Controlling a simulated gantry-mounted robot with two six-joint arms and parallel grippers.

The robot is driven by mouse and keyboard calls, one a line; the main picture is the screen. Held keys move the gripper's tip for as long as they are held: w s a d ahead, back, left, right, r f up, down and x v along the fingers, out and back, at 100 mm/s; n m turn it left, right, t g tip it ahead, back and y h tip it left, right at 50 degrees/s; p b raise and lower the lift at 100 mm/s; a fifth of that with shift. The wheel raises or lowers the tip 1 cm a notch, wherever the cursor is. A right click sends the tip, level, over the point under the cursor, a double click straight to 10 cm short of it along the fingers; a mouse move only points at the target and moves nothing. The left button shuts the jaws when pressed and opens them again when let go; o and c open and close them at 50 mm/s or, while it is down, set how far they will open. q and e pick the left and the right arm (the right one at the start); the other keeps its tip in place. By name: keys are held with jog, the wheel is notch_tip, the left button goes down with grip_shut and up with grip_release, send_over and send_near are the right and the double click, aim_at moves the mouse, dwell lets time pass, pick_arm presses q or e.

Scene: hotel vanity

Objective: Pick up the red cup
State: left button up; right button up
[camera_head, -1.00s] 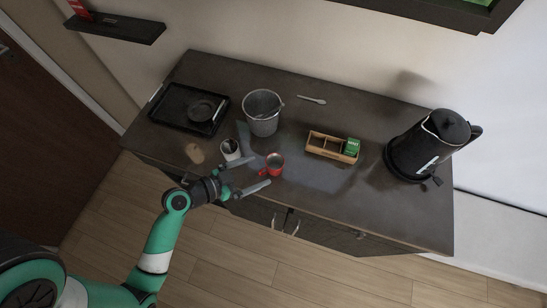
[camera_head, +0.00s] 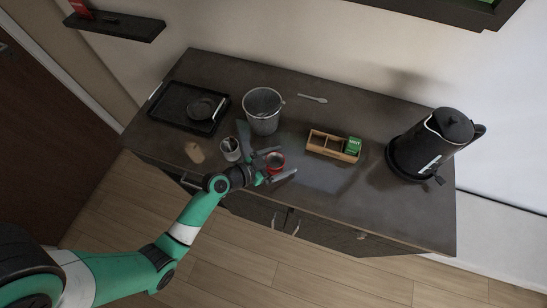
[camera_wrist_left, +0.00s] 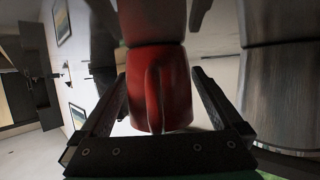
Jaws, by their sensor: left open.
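The red cup (camera_head: 276,158) stands upright on the dark vanity top, near its front edge. My left gripper (camera_head: 281,165) is open, with one finger on each side of the cup. In the left wrist view the red cup (camera_wrist_left: 160,90) fills the middle, its handle facing the palm, between the two spread fingers of my gripper (camera_wrist_left: 160,100). I cannot tell whether either finger touches the cup. My right gripper is not in view.
A white cup (camera_head: 230,149) stands just left of the gripper. A grey bucket (camera_head: 262,112) is behind the red cup. A wooden box (camera_head: 322,146) with a green packet is to the right, and a black kettle (camera_head: 430,145) farther right. A black tray (camera_head: 172,110) lies at left.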

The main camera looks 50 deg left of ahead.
aim_at(282, 155)
pick_arm(q)
jog(key=c, duration=1.4)
jog(key=shift+r, duration=0.55)
jog(key=shift+c, duration=0.2)
jog(key=r, duration=0.1)
jog(key=r+p, duration=0.2)
jog(key=shift+d+r, duration=0.2)
jog(key=shift+d, duration=0.05)
jog(key=d+r+p, duration=0.4)
jog(key=d+r, duration=0.4)
jog(key=d, duration=0.5)
jog(key=shift+s+d+r, duration=0.3)
jog(key=shift+r, duration=0.05)
